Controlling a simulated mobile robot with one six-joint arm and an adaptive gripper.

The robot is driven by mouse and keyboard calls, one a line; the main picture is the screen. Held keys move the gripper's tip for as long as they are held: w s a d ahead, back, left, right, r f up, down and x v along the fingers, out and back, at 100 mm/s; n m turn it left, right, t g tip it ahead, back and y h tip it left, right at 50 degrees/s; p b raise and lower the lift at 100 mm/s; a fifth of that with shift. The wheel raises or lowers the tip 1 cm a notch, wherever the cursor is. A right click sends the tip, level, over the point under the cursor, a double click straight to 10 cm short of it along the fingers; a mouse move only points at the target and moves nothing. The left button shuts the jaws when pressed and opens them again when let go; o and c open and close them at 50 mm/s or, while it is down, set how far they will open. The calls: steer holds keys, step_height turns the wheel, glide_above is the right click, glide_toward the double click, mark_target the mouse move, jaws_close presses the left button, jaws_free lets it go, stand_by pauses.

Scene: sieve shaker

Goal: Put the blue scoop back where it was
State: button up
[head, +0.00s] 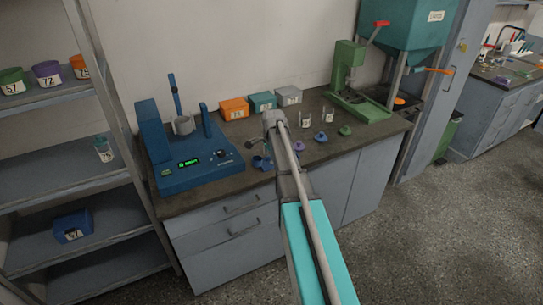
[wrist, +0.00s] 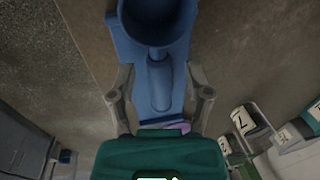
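A blue scoop with a round bowl and a straight handle (wrist: 159,84) lies below my gripper in the wrist view. Its bowl (wrist: 157,22) is at the top of that view, and a flat blue surface shows around the handle. My gripper (wrist: 161,98) is open, with one finger on each side of the handle and a gap on both sides. The fingertips hardly show in the head view.
A blue machine with a lit display (head: 189,163) stands left on the counter (head: 200,200). Orange (head: 234,108), teal (head: 262,101) and grey (head: 288,95) boxes line the back. Labelled cups (head: 305,120), purple (head: 299,146), blue (head: 320,137) and green (head: 344,131) pieces lie right. A green press (head: 350,80) stands beyond.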

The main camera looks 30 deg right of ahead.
steer(key=shift+r, duration=0.15)
steer(key=shift+r+p, duration=0.6)
steer(key=shift+p, duration=0.15)
step_height(320, 180, up, 12)
steer(key=s+p, duration=0.2)
steer(key=p, duration=0.9)
steer(key=shift+f+p, duration=0.2)
steer(key=shift+p, duration=0.1)
steer(key=shift+d, duration=0.1)
steer(key=s+a+n+g, duration=0.1)
steer(key=s+a+n, duration=1.6)
steer(key=s+a, duration=0.5)
steer(key=shift+s+a+f+n+g, duration=0.15)
steer(key=shift+s+a+n+g, duration=0.2)
steer(key=shift+s, duration=0.6)
